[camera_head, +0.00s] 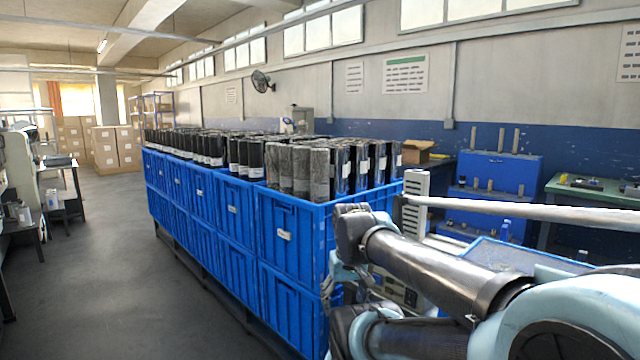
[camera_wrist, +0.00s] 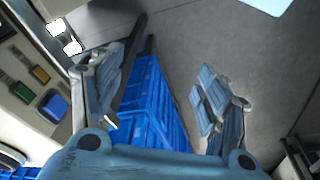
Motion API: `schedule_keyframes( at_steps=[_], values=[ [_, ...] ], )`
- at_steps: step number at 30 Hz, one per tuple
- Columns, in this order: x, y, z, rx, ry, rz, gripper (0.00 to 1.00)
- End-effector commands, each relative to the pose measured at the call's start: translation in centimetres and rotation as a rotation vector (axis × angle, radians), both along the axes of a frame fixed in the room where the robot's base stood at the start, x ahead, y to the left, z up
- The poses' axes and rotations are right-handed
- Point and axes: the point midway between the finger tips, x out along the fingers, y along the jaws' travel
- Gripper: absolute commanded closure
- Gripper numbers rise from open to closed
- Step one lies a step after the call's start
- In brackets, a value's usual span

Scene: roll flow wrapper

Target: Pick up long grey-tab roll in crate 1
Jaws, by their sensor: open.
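Tall rolls stand upright in the nearest blue crate (camera_head: 290,236) in the head view. Those at its left are grey rolls (camera_head: 300,172); those at its right are black rolls (camera_head: 342,168) with white labels. I cannot tell which is the long grey-tab roll, and the crate's number is not readable. My gripper (camera_wrist: 165,92) is open and empty in the wrist view. Blue crate siding (camera_wrist: 154,108) and floor show beyond its fingers, with no roll between them. In the head view my arm is right of the nearest crate, and the fingers are not clearly visible.
Stacked blue crates with more black rolls (camera_head: 205,147) run back to the left. A blue rack with pegs (camera_head: 500,172) and a green-topped bench (camera_head: 590,190) stand at right. A white bar (camera_head: 520,211) crosses behind my arm. The aisle floor (camera_head: 120,260) at left is clear.

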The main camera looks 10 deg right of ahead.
Motion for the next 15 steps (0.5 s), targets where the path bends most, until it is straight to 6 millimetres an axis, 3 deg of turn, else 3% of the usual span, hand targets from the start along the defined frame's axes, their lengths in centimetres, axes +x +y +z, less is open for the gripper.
schedule_keyframes(
  at_steps=[15],
  values=[
    [13.2, 0.3, 21.0, -0.073, 0.065, 0.454, 0.23]
  ],
)
